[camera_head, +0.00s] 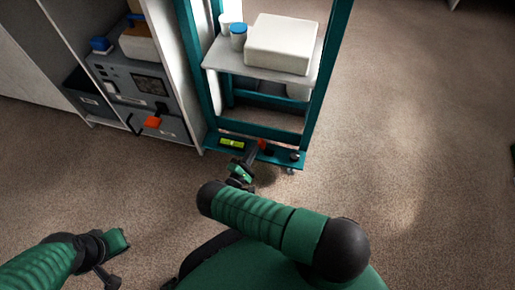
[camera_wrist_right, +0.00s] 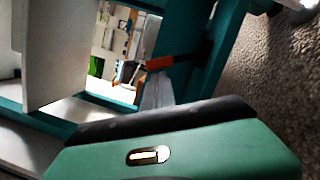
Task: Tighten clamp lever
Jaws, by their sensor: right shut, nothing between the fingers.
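A small orange-red piece, likely the clamp lever (camera_head: 263,145), shows at the low front crossbar of the teal frame. In the right wrist view an orange-red lever end (camera_wrist_right: 160,62) lies beside a teal post, just past the grey fingers. My right gripper (camera_head: 249,155) is shut and empty, close to the crossbar and just left of the red piece. I cannot tell whether it touches the lever. The rest of the clamp is hidden or too small to make out. My left gripper (camera_head: 110,279) hangs low at the left, away from the frame; its finger opening is unclear.
The teal frame (camera_head: 323,75) carries a shelf (camera_head: 222,62) with a white box (camera_head: 283,43) and a blue-lidded jar (camera_head: 238,37). A yellow-green level (camera_head: 232,143) sits on the crossbar. A cabinet (camera_head: 172,60) with grey equipment (camera_head: 120,80) stands left. Carpet is clear at right.

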